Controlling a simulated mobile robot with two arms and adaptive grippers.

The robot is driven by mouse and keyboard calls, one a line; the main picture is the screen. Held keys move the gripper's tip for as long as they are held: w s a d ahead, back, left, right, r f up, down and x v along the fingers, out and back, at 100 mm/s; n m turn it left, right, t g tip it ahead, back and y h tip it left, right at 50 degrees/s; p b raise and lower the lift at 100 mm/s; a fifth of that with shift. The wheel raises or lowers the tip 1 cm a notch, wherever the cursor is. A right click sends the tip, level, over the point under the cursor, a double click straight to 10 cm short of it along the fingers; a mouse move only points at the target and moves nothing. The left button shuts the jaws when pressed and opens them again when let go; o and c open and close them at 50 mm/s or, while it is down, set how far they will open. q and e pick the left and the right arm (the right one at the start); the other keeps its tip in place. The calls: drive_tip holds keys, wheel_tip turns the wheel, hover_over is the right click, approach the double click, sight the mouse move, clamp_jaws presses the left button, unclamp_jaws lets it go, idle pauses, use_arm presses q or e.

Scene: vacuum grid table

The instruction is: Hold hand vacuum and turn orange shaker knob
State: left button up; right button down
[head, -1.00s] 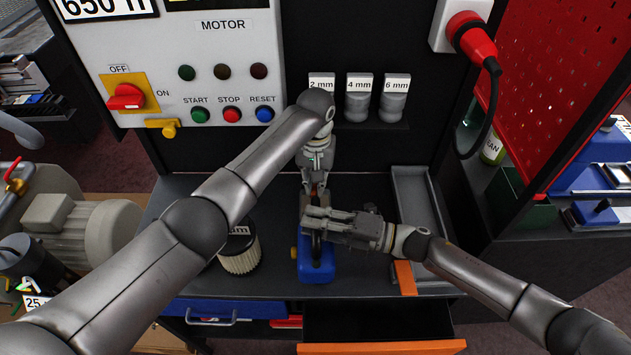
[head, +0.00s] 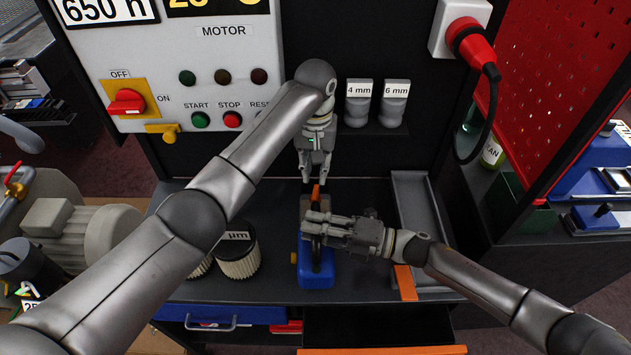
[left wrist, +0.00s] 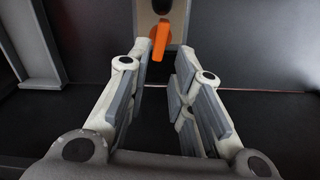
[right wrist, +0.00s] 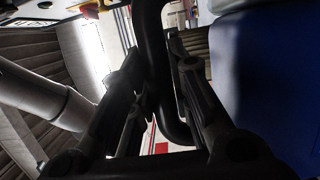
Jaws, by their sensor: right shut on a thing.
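The hand vacuum stands on the dark bench, its blue body (head: 317,272) showing below my right gripper (head: 308,228). Its orange shaker knob (head: 316,192) sticks up at the far end, and it also shows in the left wrist view (left wrist: 159,40). My right gripper is shut on the vacuum's black handle (right wrist: 165,85), which passes between its fingers in the right wrist view. My left gripper (head: 317,180) is open and empty, just beyond and above the knob. In the left wrist view its fingers (left wrist: 160,70) are spread, with the knob ahead of the gap, apart from them.
Pleated filters (head: 238,262) stand left of the vacuum, partly behind my left arm. A grey tray (head: 418,205) lies to the right. An open drawer (head: 380,325) is in front.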

use_arm(q)
wheel_tip(320, 180, up, 5)
drive_tip(key=shift+r, duration=0.15)
idle(0.4)
drive_tip(key=shift+o, duration=1.4)
drive_tip(key=t, duration=0.4)
approach(316, 188)
drive_tip(key=shift+h, duration=0.3)
drive_tip(key=x, duration=0.9)
drive_tip(key=shift+a, duration=0.25)
